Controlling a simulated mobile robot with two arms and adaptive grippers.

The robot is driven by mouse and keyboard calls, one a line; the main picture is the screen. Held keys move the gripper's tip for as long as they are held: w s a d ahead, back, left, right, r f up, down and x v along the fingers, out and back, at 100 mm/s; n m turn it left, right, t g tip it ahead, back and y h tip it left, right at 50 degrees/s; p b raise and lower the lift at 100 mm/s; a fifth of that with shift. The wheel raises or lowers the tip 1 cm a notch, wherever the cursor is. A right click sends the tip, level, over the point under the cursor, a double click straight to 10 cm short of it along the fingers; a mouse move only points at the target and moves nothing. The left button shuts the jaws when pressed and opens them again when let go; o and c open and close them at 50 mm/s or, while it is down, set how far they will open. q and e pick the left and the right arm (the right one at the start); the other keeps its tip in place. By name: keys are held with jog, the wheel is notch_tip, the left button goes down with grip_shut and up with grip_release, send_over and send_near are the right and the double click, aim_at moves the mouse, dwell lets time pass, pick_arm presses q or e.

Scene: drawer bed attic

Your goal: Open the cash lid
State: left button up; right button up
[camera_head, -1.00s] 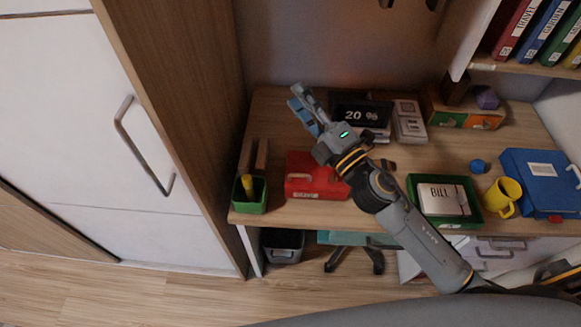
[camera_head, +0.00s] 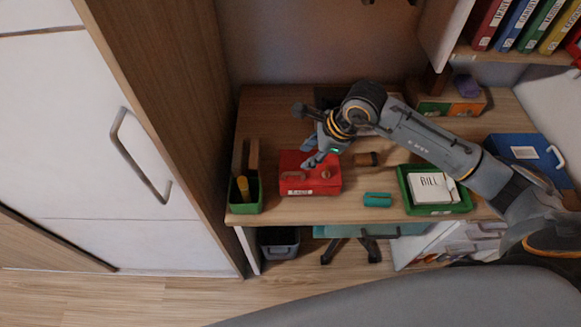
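A red box (camera_head: 309,185) sits on the desk with its lid down. It has a handle on its top left and a small white label on its front, too small to read surely. My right gripper (camera_head: 309,156) points left and down over the box's back part, its fingers looking slightly parted with nothing visible between them. I cannot tell whether they touch the lid. My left gripper is not in view.
A green pen holder (camera_head: 246,195) stands left of the box. A teal block (camera_head: 377,200) and a green tray (camera_head: 437,209) with a BILL pad (camera_head: 433,187) lie to the right. A blue box (camera_head: 527,148) is farther right. The tall cabinet (camera_head: 165,120) bounds the left.

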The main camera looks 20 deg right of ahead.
aim_at(288, 173)
jog(key=p+x, duration=0.2)
jog(key=x, duration=0.9)
jog(key=shift+f, duration=0.15)
grip_shut()
